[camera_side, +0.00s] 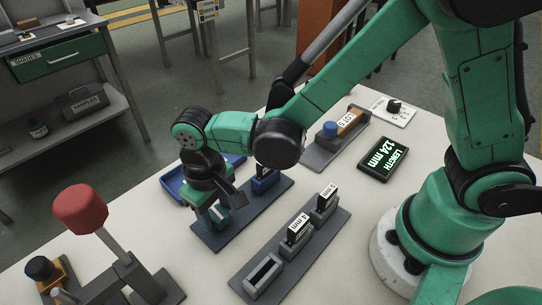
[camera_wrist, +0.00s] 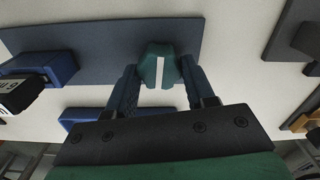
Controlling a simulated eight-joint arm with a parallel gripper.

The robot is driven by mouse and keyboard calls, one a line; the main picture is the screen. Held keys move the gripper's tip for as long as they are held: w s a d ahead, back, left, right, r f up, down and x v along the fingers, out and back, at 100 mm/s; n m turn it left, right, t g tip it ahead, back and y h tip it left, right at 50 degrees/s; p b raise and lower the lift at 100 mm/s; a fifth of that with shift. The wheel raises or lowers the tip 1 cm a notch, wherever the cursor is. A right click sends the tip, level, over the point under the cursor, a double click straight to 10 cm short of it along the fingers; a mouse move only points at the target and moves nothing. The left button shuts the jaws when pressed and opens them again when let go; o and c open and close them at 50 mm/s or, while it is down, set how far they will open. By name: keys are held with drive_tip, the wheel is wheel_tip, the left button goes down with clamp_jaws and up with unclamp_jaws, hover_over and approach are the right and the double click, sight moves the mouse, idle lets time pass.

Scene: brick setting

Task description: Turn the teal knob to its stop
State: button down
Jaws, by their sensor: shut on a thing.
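The teal knob (camera_side: 219,214) stands on the left end of a dark grey plate (camera_side: 240,218) in the side view. In the wrist view the teal knob (camera_wrist: 151,66) has a faceted outline and a white line running up its middle. My gripper (camera_side: 214,207) points down over the knob, and its two blue fingers touch the knob's sides in the wrist view (camera_wrist: 159,74). It is shut on the knob. The knob's stop cannot be made out.
A blue block (camera_side: 264,180) shares the plate. A fixture with gauge blocks (camera_side: 298,229) lies in front. A blue tray (camera_side: 172,184) is behind my gripper. A red-knobbed lever (camera_side: 81,209) stands at left.

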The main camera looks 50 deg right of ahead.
sight(216, 212)
idle(0.3)
drive_tip(key=shift+c, duration=1.5)
unclamp_jaws()
drive_tip(key=shift+r, duration=0.1)
drive_tip(key=shift+r, duration=2.75)
drive_tip(key=s+d+r+m+t, duration=0.1)
drive_tip(key=d+r+t, duration=0.2)
drive_tip(key=d, duration=0.5)
drive_tip(key=s+d+r+m+t, duration=0.1)
drive_tip(key=d+r+t, duration=0.2)
drive_tip(key=d, duration=0.5)
drive_tip(key=shift+d+r+t, duration=0.15)
drive_tip(key=shift+d+t, duration=0.1)
drive_tip(key=shift+t, duration=0.35)
